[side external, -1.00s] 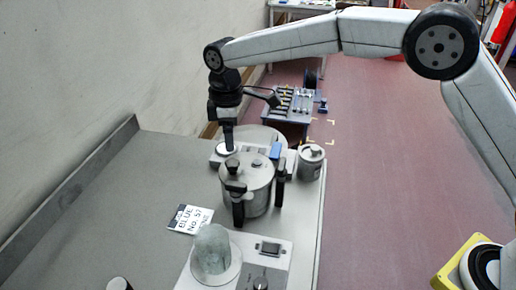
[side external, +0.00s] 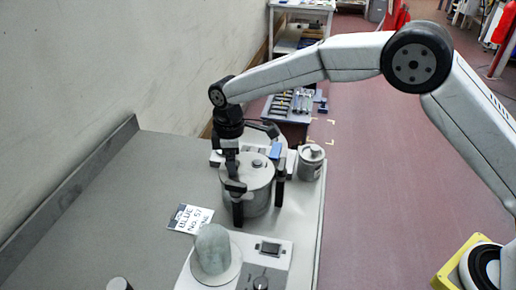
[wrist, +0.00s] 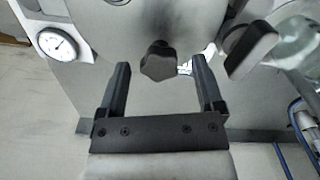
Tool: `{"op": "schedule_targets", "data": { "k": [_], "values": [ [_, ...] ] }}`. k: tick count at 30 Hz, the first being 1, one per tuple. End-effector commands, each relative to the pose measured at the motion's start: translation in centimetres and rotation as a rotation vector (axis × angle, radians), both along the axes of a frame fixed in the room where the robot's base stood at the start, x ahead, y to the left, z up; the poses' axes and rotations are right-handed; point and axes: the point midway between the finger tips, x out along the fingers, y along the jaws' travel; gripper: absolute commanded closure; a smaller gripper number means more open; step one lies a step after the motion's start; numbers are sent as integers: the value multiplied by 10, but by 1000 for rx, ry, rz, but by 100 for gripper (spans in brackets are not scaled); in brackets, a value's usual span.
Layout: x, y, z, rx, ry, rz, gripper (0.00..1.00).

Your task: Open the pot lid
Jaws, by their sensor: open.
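The grey metal pot (side external: 262,200) stands upright on the bench, its round flat lid (side external: 264,172) on top. Black upright handles or clamps show on its side, one at the front (side external: 237,212) and one at the right (side external: 280,190). My gripper (side external: 232,168) is at the lid's left edge, pointing down. In the wrist view my gripper (wrist: 161,65) is open, with a dark lobed knob (wrist: 158,62) between its two fingertips. I see gaps on both sides of the knob. In the side view the arm hides this knob.
A lidded can (side external: 311,163) stands right of the pot. A glass dome (side external: 212,250) stands on a plate in front. A printed card (side external: 190,219) lies at left. A dial gauge (wrist: 57,43) shows in the wrist view. The bench's left part is clear.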

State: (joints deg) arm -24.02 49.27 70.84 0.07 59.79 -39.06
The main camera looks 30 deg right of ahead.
Motion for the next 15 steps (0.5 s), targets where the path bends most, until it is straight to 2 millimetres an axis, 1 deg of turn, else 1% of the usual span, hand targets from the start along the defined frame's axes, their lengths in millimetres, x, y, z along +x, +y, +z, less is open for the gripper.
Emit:
{"op": "schedule_targets", "data": {
  "k": [7,8,9,11,12,14,15],
  "values": [
    [0,0,-1,0,0,0,14],
    [0,0,-1,0,0,0,24],
    [0,0,-1,0,0,0,36],
    [0,0,-1,0,0,0,56],
    [0,0,-1,0,0,0,68],
    [0,0,-1,0,0,0,87],
    [0,0,-1,0,0,0,100]
  ]
}}
